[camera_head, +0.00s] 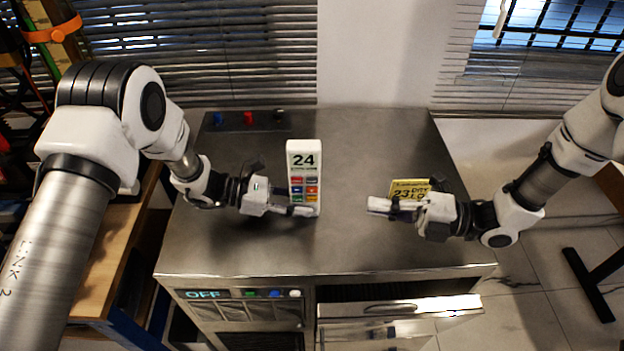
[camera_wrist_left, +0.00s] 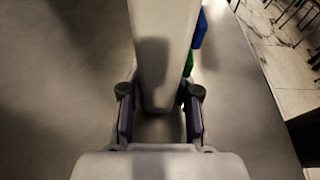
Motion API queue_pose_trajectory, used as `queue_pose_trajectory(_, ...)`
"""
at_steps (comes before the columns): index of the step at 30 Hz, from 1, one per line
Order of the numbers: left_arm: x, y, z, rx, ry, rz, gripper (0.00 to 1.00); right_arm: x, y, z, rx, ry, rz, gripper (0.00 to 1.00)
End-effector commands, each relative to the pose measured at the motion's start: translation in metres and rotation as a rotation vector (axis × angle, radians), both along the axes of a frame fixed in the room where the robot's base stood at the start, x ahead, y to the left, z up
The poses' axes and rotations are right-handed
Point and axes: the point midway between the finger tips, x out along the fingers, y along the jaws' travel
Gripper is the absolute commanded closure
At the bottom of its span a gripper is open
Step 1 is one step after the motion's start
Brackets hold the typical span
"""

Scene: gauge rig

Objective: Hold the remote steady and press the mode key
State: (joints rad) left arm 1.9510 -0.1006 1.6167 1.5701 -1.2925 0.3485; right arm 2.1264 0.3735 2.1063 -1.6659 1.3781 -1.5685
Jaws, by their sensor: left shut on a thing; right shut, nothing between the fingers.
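The remote (camera_head: 303,160) stands upright on the steel worktop, white, with a "24" display and two columns of coloured keys. I cannot read the key labels, so I cannot tell which is the mode key. My left gripper (camera_head: 297,210) is shut on the remote's lower part, from the left. In the left wrist view the remote (camera_wrist_left: 163,50) stands between the two fingers (camera_wrist_left: 160,120), its blue and green keys at its right edge. My right gripper (camera_head: 385,205) is shut and empty, to the right of the remote and apart from it.
A yellow card reading "23" (camera_head: 410,189) is behind my right gripper, partly hidden. Blue, red and dark knobs (camera_head: 248,118) sit at the worktop's back left. The cabinet front has an "OFF" display (camera_head: 203,295) and an open drawer (camera_head: 400,308). The worktop (camera_head: 350,245) is clear in front.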

Motion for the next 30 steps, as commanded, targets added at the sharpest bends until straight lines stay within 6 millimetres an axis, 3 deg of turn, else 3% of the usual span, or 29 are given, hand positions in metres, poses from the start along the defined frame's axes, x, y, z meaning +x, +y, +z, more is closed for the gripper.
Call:
queue_pose_trajectory(16, 0.000, 0.000, 0.000, 0.000, 0.000, 0.000, 0.89, -0.001, 0.000, 0.000, 0.000, 0.001, -0.001, 1.00)
queue_pose_trajectory(21, 0.000, 0.000, 0.000, 0.000, 0.000, 0.000, 0.89, -0.021, 0.003, 0.002, 0.002, 0.013, -0.034, 1.00)
queue_pose_trajectory(30, 0.000, 0.000, 0.000, 0.000, 0.000, 0.000, 0.89, -0.021, 0.005, 0.002, -0.001, 0.010, -0.036, 1.00)
